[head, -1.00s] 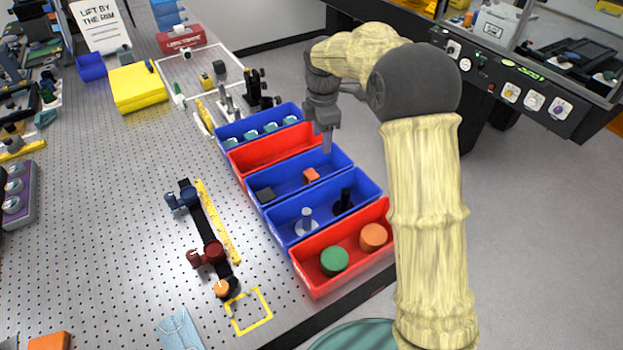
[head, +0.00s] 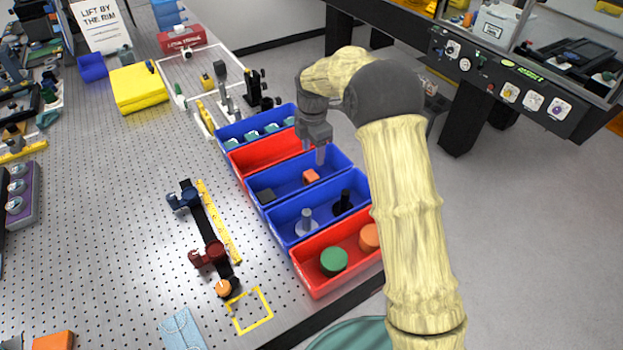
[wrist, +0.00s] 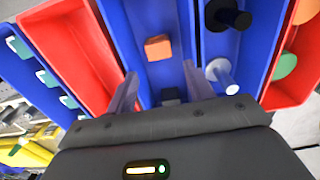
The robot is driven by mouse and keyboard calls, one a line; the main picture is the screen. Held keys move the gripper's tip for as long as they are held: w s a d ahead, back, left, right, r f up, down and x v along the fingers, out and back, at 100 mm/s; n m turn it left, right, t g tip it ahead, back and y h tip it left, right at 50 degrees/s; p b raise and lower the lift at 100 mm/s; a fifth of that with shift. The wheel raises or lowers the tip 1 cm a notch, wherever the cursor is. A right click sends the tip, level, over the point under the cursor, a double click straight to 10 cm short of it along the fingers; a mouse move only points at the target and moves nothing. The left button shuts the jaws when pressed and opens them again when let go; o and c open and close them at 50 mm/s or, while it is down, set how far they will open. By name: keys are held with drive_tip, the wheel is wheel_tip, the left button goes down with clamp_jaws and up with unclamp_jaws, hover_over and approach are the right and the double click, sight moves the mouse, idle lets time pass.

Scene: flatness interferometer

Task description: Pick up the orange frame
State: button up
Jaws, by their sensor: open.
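The orange frame, a small orange block-like piece (head: 310,176), sits in a blue bin (head: 335,154) in the middle of the row. It also shows in the wrist view (wrist: 158,48), toward the top centre. My gripper (head: 320,158) is above that bin, beside the orange piece in the head view. In the wrist view its two fingers (wrist: 160,72) are spread apart with nothing between them. The orange piece appears beyond the fingertips and not touched. A dark block (head: 266,195) lies in the same bin and is partly hidden by my gripper in the wrist view.
A red bin (head: 262,150) behind looks empty. A blue bin (head: 290,236) in front holds a silver post (head: 306,222) and a black post (head: 345,203). The front red bin (head: 320,290) holds green and orange cylinders. Bin walls stand on both sides of the orange piece.

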sight(311, 175)
wheel_tip(311, 175, down, 6)
drive_tip(key=shift+r+p, duration=0.1)
drive_tip(key=shift+p, duration=0.45)
drive_tip(key=shift+w+a+f+p, duration=0.15)
drive_tip(key=shift+f+p, duration=1.05)
drive_tip(key=shift+f, duration=1.45)
drive_tip(key=shift+c, duration=0.2)
drive_tip(key=c, duration=0.7)
drive_tip(key=shift+c, duration=0.2)
wheel_tip(311, 175, up, 10)
drive_tip(key=b, duration=0.2)
drive_tip(key=shift+b, duration=0.4)
